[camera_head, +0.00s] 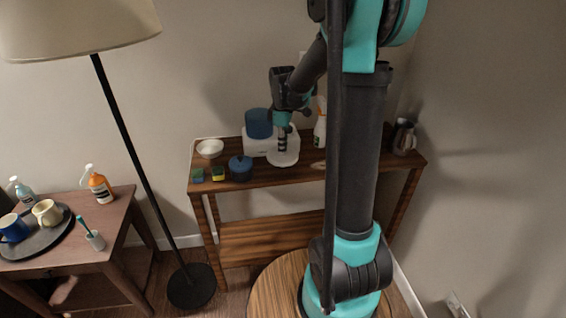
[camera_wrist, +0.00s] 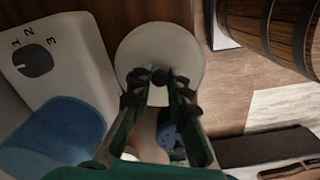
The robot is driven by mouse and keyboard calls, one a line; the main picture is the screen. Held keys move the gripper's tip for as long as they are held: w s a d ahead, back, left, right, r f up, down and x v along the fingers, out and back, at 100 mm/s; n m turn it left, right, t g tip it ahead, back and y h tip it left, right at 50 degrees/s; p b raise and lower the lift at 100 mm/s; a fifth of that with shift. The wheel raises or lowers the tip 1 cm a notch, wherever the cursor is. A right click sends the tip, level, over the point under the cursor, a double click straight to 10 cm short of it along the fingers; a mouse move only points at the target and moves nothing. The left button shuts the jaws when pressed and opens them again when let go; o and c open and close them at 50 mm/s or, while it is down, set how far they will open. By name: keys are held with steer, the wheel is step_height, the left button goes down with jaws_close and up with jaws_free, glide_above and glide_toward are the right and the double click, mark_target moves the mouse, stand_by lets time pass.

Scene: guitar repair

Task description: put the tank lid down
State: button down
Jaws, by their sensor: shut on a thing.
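My gripper (camera_head: 283,143) points down over the wooden console table (camera_head: 310,174). It is shut on the tank lid (camera_head: 283,159), a white round disc held by its middle. In the wrist view, the fingertips (camera_wrist: 160,76) meet at the centre of the lid (camera_wrist: 160,42). The lid lies flat at the front right of a white base (camera_head: 256,148) that carries a blue tank (camera_head: 258,122). The base's numbered dial (camera_wrist: 33,60) and the blue tank (camera_wrist: 50,140) show at the left in the wrist view. I cannot tell whether the lid touches the tabletop.
A dark blue pot (camera_head: 240,169), sponges (camera_head: 218,174) and a white bowl (camera_head: 210,148) stand left of the lid. A spray bottle (camera_head: 319,128) stands behind right, a metal pitcher (camera_head: 404,139) far right. A round wooden stool (camera_head: 270,290) stands in front. Tabletop between lid and pitcher looks mostly free.

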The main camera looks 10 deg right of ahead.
mark_target(283, 170)
steer(key=shift+f, duration=3.35)
steer(key=shift+f, duration=0.1)
steer(key=c, duration=1.5)
jaws_free()
steer(key=shift+o, duration=0.2)
step_height(283, 170, up, 12)
steer(key=s+d+f+m+t, duration=0.2)
steer(key=s+f+m, duration=0.3)
steer(key=s, duration=0.6)
steer(key=s+d+f+m+t, duration=0.2)
steer(key=s+f+m, duration=0.4)
steer(key=s, duration=0.5)
steer(key=shift+m, duration=1.2)
steer(key=shift+r, duration=0.1)
